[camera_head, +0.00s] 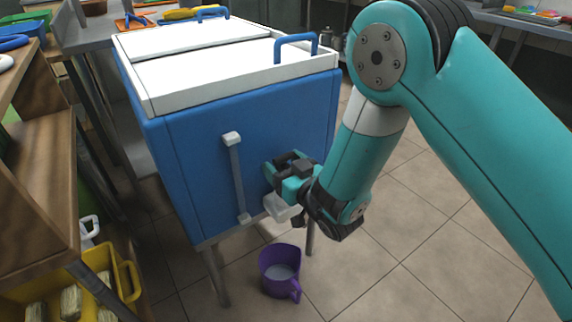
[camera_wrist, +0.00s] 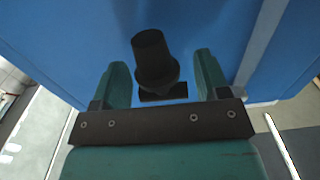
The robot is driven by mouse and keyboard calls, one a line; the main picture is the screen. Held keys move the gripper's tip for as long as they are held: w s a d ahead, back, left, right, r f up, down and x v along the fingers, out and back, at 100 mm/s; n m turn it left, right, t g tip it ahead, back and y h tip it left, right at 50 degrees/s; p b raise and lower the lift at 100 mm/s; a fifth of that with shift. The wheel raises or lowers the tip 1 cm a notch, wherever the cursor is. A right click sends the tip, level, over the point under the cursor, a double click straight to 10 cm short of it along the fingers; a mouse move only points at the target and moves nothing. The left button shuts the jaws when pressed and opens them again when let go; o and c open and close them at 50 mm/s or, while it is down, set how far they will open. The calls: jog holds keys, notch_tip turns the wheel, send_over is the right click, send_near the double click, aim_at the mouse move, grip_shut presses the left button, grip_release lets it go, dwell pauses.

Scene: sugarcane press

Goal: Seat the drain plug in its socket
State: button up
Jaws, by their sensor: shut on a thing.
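My gripper (camera_head: 286,170) is at the blue front wall of the cooler box (camera_head: 190,165), near its lower right part. In the wrist view, the black drain plug (camera_wrist: 152,62), a round stem with a wider collar, shows between the two teal fingers of my gripper (camera_wrist: 160,68). My gripper is shut on the plug, close to the blue wall (camera_wrist: 230,25). The socket cannot be made out; my gripper and the plug may cover it. Whether the plug's end touches the wall cannot be told.
A purple jug (camera_head: 280,272) with pale contents stands on the tiled floor below my gripper. A grey vertical handle (camera_head: 237,180) sits on the box front to the left. Wooden shelving (camera_head: 45,190) and a yellow crate (camera_head: 125,278) stand at left. Floor at right is clear.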

jog(key=shift+f+b, duration=2.15)
jog(key=shift+f, duration=0.6)
jog(key=shift+d+f+b, duration=0.1)
jog(key=shift+f+b, duration=0.4)
jog(key=shift+f, duration=0.1)
jog(key=o, duration=0.7)
jog(key=shift+s, duration=0.1)
jog(key=b+v, duration=0.2)
jog(key=v, duration=0.9)
jog(key=shift+r, duration=0.1)
